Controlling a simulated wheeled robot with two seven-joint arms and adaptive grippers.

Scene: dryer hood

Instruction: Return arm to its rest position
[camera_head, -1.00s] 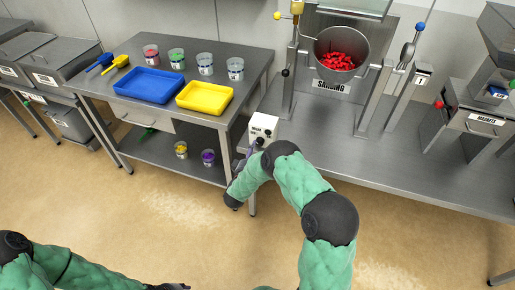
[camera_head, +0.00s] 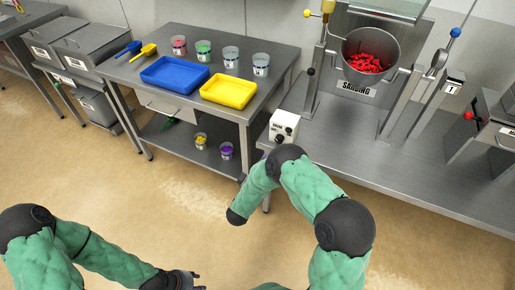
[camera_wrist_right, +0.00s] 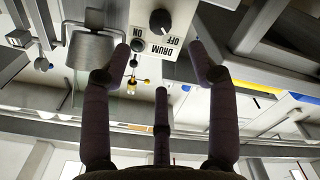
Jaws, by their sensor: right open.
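My right arm (camera_head: 310,190) reaches toward the control box (camera_head: 284,127), a white box with dark knobs on the edge of the right-hand steel table. In the head view my right gripper is hidden behind its own arm. In the right wrist view the right gripper (camera_wrist_right: 163,75) is open and empty, its dark fingers spread. The box, marked DRUM ON/OFF, shows upside down there (camera_wrist_right: 160,30), between and beyond the fingertips. My left gripper (camera_head: 190,280) is at the bottom edge, low over the floor and away from the tables; its jaws are too unclear to read.
A steel drum (camera_head: 368,58) with red pieces stands behind the box on the right table. The left table holds a blue tray (camera_head: 174,74), a yellow tray (camera_head: 229,91), scoops and several small cups. The tan floor (camera_head: 150,210) in front is clear.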

